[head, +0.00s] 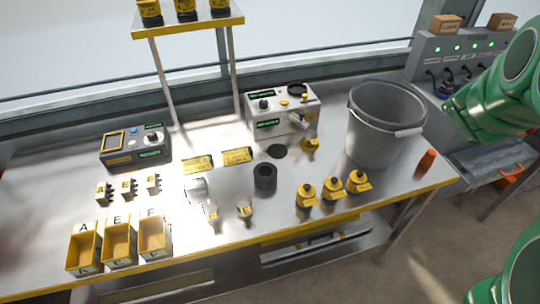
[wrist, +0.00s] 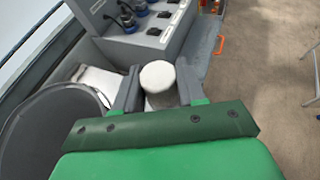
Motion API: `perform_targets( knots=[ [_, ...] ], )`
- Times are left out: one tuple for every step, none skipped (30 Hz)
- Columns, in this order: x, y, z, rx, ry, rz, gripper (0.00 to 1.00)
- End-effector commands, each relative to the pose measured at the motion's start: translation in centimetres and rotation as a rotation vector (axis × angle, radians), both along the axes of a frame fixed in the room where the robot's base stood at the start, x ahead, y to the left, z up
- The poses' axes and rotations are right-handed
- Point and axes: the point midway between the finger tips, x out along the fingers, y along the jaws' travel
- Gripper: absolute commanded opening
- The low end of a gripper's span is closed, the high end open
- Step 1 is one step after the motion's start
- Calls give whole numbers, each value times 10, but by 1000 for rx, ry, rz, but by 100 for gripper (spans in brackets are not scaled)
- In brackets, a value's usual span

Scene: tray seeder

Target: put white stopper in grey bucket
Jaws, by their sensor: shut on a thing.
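The white stopper (wrist: 158,77) is a pale rounded piece held between the two dark fingers of my gripper (wrist: 158,88) in the wrist view. My gripper is shut on it. The grey bucket (head: 385,130) stands upright on the right end of the steel table in the head view, its handle at the front right. The bucket (wrist: 50,135) also shows at the lower left of the wrist view, to the left of the gripper and apart from the stopper. In the head view only my green arm links show at the right; the gripper and stopper are out of that view.
A grey socket console (head: 465,60) stands behind and right of the bucket. An orange cone-like piece (head: 427,160) is beside the bucket at the table's right edge. Several yellow-based pieces (head: 333,188) stand left of the bucket. A control box (head: 283,110) is farther left.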

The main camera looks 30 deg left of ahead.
Motion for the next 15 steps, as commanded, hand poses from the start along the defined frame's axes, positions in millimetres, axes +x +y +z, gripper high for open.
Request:
perform_targets(
  knots=[
    [0,-7,0,1,0,-4,9],
    [0,-11,0,1,0,-4,9],
    [0,-14,0,0,0,-2,9],
    [0,-17,0,1,0,-3,9],
    [0,-20,0,1,0,-3,9],
    [0,-23,0,1,-1,-2,9],
    [-1,-26,0,1,-1,-2,9],
    [-1,-28,0,2,-2,-2,9],
    [-1,-31,0,1,-1,-2,9],
    [-1,-33,0,0,-2,0,9],
    [-1,-35,0,0,-2,0,9],
    [-1,-38,0,1,-2,-2,9],
    [-1,-39,0,0,-3,0,9],
    [0,-35,1,-1,-3,0,9],
    [0,-32,1,-2,-3,0,9]
  ],
)
